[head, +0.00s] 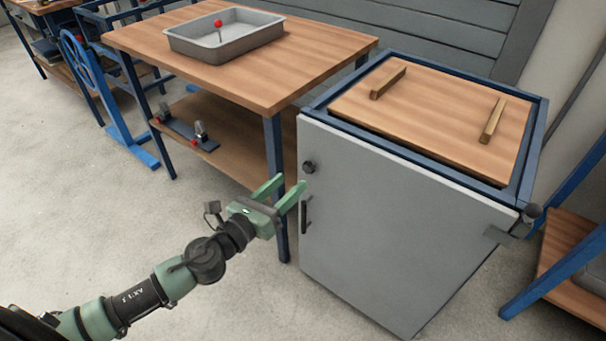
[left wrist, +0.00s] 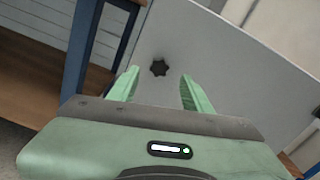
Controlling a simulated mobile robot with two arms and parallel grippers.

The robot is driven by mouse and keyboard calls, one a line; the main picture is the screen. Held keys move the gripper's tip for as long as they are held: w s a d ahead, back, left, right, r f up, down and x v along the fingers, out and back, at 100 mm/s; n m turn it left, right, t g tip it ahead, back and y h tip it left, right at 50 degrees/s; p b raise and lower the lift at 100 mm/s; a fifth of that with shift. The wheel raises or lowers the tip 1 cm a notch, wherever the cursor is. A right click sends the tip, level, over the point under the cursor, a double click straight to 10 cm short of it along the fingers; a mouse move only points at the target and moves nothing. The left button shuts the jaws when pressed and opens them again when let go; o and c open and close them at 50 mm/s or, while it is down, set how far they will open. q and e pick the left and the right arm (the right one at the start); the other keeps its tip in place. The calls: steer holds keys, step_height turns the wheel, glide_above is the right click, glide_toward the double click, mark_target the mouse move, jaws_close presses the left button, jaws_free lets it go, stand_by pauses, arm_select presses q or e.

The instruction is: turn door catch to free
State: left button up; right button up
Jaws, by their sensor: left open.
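The door catch is a dark lobed knob (head: 309,167) near the upper left of the grey cabinet door (head: 400,220). In the left wrist view the knob (left wrist: 159,68) shows between and beyond my green fingertips. My left gripper (head: 290,182) is open and empty, just left of and below the knob in the head view, apart from it. A dark vertical handle (head: 305,214) sits on the door below the knob. The door looks closed. My right gripper is not in view.
A wooden table (head: 160,45) with a blue frame stands left of the cabinet, holding a grey tray (head: 225,35). One blue table leg (head: 276,185) is close behind my left gripper. The cabinet's wooden top (head: 440,115) carries two wooden bars. Floor in front is clear.

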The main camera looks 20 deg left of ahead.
mark_target(306, 168)
arm_select(q)
steer(key=shift+x, duration=3.1)
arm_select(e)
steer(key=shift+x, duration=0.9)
arm_select(q)
steer(key=shift+f, duration=0.1)
jaws_close()
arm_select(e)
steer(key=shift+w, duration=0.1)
